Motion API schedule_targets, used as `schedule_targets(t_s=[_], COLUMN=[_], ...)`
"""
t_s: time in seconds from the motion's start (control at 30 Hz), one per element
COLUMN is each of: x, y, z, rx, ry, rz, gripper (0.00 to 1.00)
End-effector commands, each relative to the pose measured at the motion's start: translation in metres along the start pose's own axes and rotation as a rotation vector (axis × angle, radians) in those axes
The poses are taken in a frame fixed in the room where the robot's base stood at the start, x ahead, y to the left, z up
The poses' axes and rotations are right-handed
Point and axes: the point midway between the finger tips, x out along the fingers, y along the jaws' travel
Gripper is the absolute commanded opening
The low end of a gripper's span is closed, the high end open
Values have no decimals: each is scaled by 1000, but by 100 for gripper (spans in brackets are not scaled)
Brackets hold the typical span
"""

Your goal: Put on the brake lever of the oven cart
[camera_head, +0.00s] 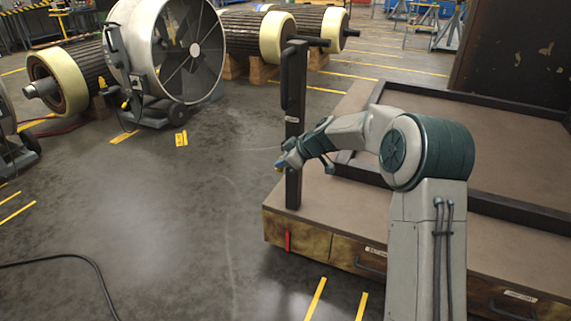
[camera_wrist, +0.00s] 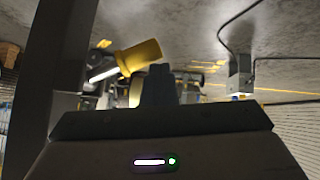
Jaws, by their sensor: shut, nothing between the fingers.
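The oven cart (camera_head: 330,213) is a low, brown, worn platform with drawers, on the right in the head view. A small red lever (camera_head: 287,240), which looks like the brake lever, stands roughly upright on the cart's front face near its left corner. My gripper (camera_head: 281,166) is above and slightly left of the red lever, beside the cart's dark upright post (camera_head: 293,120). It is shut and empty, apart from the lever. In the wrist view my closed fingers (camera_wrist: 158,84) show in the middle. The red lever does not show there.
The dark post (camera_wrist: 62,70) also stands close at the left of the wrist view. A big fan (camera_head: 180,55) and rotors on wooden blocks (camera_head: 262,70) stand at the back. A black cable (camera_head: 75,262) lies on the floor.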

Motion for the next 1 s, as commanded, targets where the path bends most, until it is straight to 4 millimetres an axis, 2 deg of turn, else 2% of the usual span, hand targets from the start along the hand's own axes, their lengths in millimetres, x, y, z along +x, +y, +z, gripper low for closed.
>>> schedule_targets(t_s=[0.13,0.3,0.5,0.63,0.8,1.0], x=[-9,-29,-78,-101,-118,-121], y=[-2,-14,-23,-28,-33,-36], z=[-8,-35,-30,-28,-27,-27], rx=[-2,-9,-3,-2,-2,-5], ry=[0,3,0,0,1,1], rz=[2,-1,0,1,-1,-4], gripper=[0,0,0,0,0,0])
